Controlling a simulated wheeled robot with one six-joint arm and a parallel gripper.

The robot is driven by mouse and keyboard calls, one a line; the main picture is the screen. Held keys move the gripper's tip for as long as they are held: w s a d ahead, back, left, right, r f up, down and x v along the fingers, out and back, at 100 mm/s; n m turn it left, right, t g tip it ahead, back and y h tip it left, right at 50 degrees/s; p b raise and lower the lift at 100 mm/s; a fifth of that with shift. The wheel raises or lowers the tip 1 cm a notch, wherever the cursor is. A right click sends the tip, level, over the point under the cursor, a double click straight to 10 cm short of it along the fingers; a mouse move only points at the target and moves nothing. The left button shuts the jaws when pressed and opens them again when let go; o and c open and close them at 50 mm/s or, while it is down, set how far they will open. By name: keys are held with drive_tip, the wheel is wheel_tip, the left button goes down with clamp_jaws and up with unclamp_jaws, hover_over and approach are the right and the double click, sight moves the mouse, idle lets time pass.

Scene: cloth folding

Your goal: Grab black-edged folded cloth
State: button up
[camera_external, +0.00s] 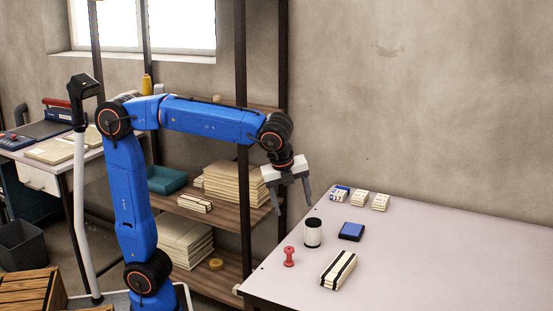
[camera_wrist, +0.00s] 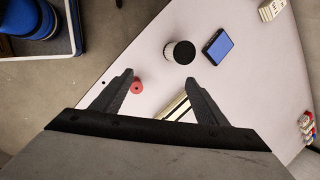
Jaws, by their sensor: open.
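The black-edged folded cloth (camera_external: 338,270) is a cream, oblong bundle with black stripes along it, lying on the table near its front edge. In the wrist view the cloth (camera_wrist: 178,109) shows partly between the fingers, its lower part hidden behind my gripper. My gripper (camera_external: 290,197) is open and empty, held above the table's left edge, well above and left of the cloth. In the wrist view the fingertips of my gripper (camera_wrist: 160,76) are spread apart.
On the table (camera_external: 430,250) stand a red spool-like piece (camera_external: 289,256), a white cylinder with a black top (camera_external: 313,233) and a blue flat block (camera_external: 351,231) near the cloth. Small white stacks (camera_external: 360,198) lie at the back. A shelf rack (camera_external: 240,130) stands left. The table's right is clear.

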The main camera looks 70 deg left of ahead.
drive_tip(key=w+d+m+y, duration=0.1)
drive_tip(key=w+d+m, duration=0.25)
drive_tip(key=d, duration=0.55)
drive_tip(key=w+d+m, duration=0.2)
drive_tip(key=d+m, duration=0.3)
drive_tip(key=d, duration=0.4)
approach(340, 264)
drive_tip(key=x, duration=1)
drive_tip(key=shift+f, duration=0.1)
drive_tip(key=c, duration=1.3)
